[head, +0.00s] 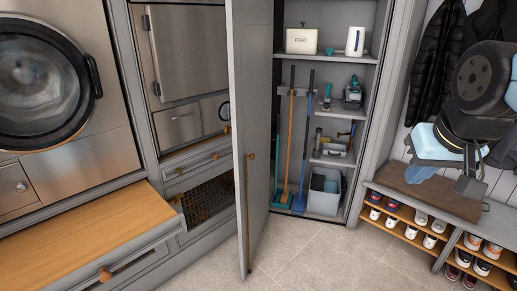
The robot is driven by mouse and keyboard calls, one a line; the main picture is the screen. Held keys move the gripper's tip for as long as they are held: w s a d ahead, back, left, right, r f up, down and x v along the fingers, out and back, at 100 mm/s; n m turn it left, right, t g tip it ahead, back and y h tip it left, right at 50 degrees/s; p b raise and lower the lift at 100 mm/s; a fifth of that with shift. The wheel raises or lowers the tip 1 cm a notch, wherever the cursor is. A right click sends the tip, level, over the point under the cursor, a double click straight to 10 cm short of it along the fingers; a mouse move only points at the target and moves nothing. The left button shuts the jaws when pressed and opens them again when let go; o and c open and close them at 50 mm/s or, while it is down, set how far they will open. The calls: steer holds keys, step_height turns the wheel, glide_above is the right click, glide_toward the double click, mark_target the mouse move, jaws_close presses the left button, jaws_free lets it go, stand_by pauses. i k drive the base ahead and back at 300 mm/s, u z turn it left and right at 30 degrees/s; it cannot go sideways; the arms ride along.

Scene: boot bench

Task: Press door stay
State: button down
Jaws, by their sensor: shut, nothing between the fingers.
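A tall grey cupboard door (252,80) stands open, seen nearly edge-on. A slim brass rod (247,205) runs down the door's near edge, with a knob-like top and its lower end near the floor; it looks like the door stay. I cannot tell whether its foot touches the floor. My gripper (470,186) is at the far right, in front of the coats and above the shoe bench. It is shut and empty, pointing down, well apart from the door and the rod.
The open cupboard holds brooms (287,140), a grey bin (324,190) and a feed tin (301,40). The bench (485,215) with shoe racks stands at right. A wooden pull-out top (90,235) juts out at left. The tiled floor (330,262) before the door is clear.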

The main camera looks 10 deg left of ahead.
mark_target(252, 156)
steer(key=z, duration=0.1)
steer(key=i, duration=1.25)
steer(key=u, duration=0.65)
